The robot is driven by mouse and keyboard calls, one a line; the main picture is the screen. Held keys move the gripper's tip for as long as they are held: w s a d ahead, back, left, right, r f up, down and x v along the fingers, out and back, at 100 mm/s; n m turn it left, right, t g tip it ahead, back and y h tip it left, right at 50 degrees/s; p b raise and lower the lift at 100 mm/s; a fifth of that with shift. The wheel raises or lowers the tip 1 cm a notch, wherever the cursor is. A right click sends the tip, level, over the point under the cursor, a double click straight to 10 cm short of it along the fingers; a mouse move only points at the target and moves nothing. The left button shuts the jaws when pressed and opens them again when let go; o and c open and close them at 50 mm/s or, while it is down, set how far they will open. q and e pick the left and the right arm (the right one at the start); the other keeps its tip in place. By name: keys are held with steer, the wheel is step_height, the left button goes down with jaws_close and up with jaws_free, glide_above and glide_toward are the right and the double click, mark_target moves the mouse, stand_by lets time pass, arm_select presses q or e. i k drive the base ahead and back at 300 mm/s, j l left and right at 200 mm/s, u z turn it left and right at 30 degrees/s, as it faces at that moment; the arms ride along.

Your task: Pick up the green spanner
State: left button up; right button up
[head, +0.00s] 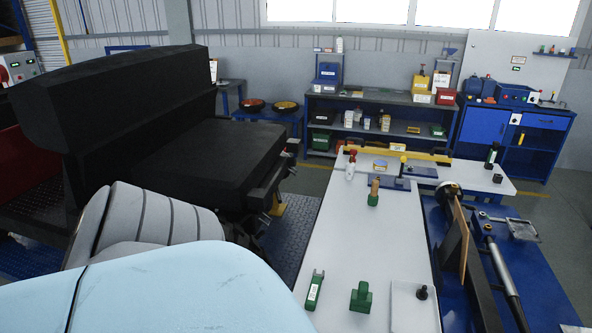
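A green, narrow tool (314,290) lies on the white worktop (392,240) near its front left edge. It has a pale patch and a notched upper end, and looks like the green spanner. It stands apart from the green block-shaped piece (361,298) to its right. Neither of my grippers is in the head view, so I cannot see their state or their distance from the tool.
A white tray (400,318) with a small black knob (422,293) is to the right. A green-based item with a wooden handle (373,194) stands farther back. A light blue padded surface (190,292) fills the lower left. The worktop's middle is clear.

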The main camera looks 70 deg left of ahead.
mark_target(312, 297)
steer(key=k+j, duration=0.15)
steer(key=j, duration=0.25)
steer(key=k+j, duration=0.2)
steer(key=j, duration=0.15)
steer(key=k+j, duration=0.15)
steer(key=j, duration=0.25)
steer(key=k+j, duration=0.2)
steer(key=j, duration=0.2)
steer(key=k+j, duration=0.15)
steer(key=j, duration=0.25)
steer(key=i+j, duration=0.2)
steer(key=j, duration=0.15)
